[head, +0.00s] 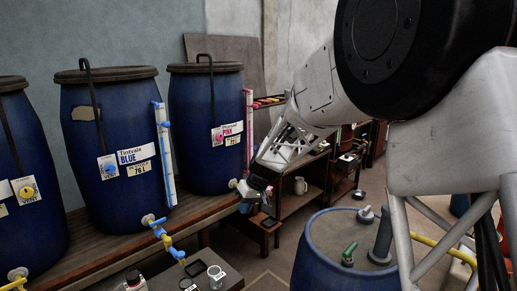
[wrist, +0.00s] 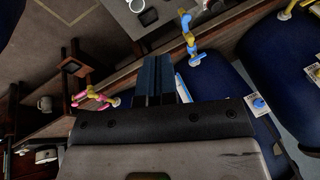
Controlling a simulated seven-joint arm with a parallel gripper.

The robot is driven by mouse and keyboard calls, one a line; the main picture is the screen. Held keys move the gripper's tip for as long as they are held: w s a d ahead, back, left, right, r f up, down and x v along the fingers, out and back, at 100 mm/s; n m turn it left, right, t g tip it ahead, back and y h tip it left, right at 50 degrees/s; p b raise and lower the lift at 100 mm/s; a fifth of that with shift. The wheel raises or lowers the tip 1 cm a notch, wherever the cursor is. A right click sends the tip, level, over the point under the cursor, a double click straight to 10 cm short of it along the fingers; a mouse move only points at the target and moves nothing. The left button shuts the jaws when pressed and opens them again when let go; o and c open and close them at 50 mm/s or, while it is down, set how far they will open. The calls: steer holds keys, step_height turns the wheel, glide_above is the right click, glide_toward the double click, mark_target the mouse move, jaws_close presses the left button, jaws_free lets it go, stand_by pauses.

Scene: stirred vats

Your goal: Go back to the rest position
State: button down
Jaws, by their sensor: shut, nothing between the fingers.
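My gripper (head: 257,187) is in front of the pink-labelled vat (head: 190,140), near its lower right side in the head view. In the wrist view my gripper (wrist: 157,62) shows its two dark fingers side by side, shut with nothing between them. The pink vat's pink and yellow tap (wrist: 92,97) shows to the left of the fingers in the wrist view. The blue-labelled vat (head: 95,185) stands left of the pink one, with a blue and yellow tap (head: 160,232) at its base. The rest position is not marked in either view.
The vats stand on a wooden bench (head: 110,250). A small grey table (head: 205,268) is at the bottom. A mug (head: 300,186) sits on shelving behind.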

steer(key=s+d+r+m+h, duration=0.1)
steer(key=s+d+r, duration=0.3)
steer(key=s, duration=0.2)
steer(key=s+d+r+m, duration=0.1)
steer(key=s+d+r, duration=0.25)
steer(key=s, duration=0.25)
steer(key=s+d+m+h, duration=0.1)
steer(key=s+d, duration=0.4)
steer(key=s, duration=0.5)
steer(key=s+d+m+t+h, duration=0.1)
steer(key=s+d, duration=0.4)
steer(key=s, duration=0.6)
steer(key=s+d+r+m+t+h, duration=0.1)
steer(key=s+d, duration=0.4)
steer(key=s, duration=0.5)
steer(key=shift+s+d+m+h, duration=0.25)
steer(key=shift+m+h, duration=0.25)
steer(key=shift+m, duration=0.4)
steer(key=c, duration=1.8)
jaws_free()
steer(key=shift+c, duration=0.2)
